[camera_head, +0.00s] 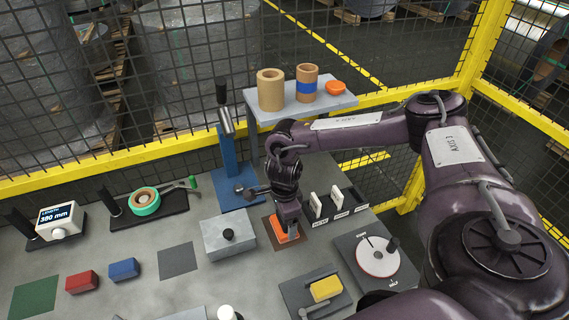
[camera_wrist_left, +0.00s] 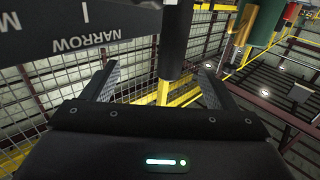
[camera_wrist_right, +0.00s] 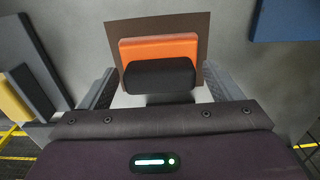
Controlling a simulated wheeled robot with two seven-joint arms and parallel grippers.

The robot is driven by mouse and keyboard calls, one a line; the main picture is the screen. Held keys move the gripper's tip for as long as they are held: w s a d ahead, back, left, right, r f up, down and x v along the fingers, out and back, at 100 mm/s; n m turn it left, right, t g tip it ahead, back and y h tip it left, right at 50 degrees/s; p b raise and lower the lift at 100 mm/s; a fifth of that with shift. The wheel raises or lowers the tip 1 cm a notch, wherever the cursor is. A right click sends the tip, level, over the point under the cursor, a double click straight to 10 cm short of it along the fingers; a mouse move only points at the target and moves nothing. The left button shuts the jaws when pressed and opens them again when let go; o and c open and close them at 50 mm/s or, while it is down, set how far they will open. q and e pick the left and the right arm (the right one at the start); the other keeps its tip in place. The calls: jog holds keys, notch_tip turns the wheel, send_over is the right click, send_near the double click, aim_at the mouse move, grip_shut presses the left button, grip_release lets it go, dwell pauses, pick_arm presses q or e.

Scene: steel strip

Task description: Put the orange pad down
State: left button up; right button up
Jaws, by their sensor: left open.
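The orange pad (camera_head: 279,231) lies on a brown square (camera_head: 270,222) on the grey table, in the middle of the head view. In the right wrist view, the orange pad (camera_wrist_right: 160,47) has a black block-shaped grip in front of it. My right gripper (camera_head: 288,232) is low over the pad, partly hiding it. In the right wrist view my right gripper (camera_wrist_right: 158,80) is open, its fingers on either side of the black grip with small gaps. My left gripper (camera_wrist_left: 158,75) is open; a black post stands beyond its fingers. It is outside the head view.
A grey block with a black knob (camera_head: 228,236) is left of the brown square. White upright plates (camera_head: 326,204), a dial (camera_head: 378,256) and a yellow block (camera_head: 326,288) are to the right. A raised shelf (camera_head: 335,104) stands behind. A dark "NARROW" panel (camera_wrist_left: 80,30) is near my left gripper.

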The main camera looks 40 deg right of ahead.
notch_tip(320, 180, up, 12)
jog(key=shift+r, duration=0.2)
dwell(0.5)
jog(key=shift+o, duration=0.4)
jog(key=f, duration=0.7)
jog(key=shift+w+a, duration=0.2)
jog(key=shift+s+d+f, duration=0.1)
jog(key=shift+f, duration=1.25)
jog(key=shift+s+d+f, duration=0.1)
jog(key=shift+f, duration=1.25)
